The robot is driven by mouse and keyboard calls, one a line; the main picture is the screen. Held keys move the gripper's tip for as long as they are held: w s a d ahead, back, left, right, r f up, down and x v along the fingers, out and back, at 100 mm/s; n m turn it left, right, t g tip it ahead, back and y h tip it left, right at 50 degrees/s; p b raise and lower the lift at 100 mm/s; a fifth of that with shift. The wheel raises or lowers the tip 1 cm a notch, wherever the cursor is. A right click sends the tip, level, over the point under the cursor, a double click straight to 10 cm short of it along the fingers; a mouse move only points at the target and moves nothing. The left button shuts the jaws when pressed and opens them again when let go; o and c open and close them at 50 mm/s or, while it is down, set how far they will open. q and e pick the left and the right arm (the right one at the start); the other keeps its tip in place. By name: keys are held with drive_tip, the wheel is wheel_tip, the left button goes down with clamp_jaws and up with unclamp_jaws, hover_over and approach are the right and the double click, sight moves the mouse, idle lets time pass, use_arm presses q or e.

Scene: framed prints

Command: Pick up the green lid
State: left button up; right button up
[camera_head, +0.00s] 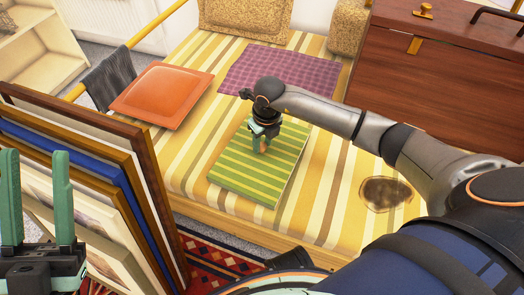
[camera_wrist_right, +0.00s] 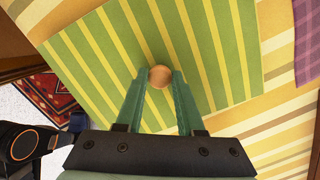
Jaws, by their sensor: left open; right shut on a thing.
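The green lid (camera_head: 240,178) is a flat square with yellow stripes, over the striped yellow bench top. A round wooden knob (camera_wrist_right: 159,76) stands on the lid and shows in the right wrist view, where the lid's striped surface (camera_wrist_right: 105,60) fills much of the picture. My right gripper (camera_head: 262,146) reaches down over the lid and is shut on the knob, with a fingertip on each side. I cannot tell whether the lid touches the surface below. My left gripper (camera_head: 40,190) is open and empty at the left edge, in front of the framed prints.
Several framed prints (camera_head: 120,165) lean in a stack at the left. An orange cushion (camera_head: 162,94) and a purple checked cloth (camera_head: 282,72) lie on the striped bench top (camera_head: 335,200). A dark stain (camera_head: 385,193) is at the right. A brown wooden chest (camera_head: 440,75) stands behind.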

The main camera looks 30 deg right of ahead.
clamp_jaws()
drive_tip(key=shift+r, duration=0.15)
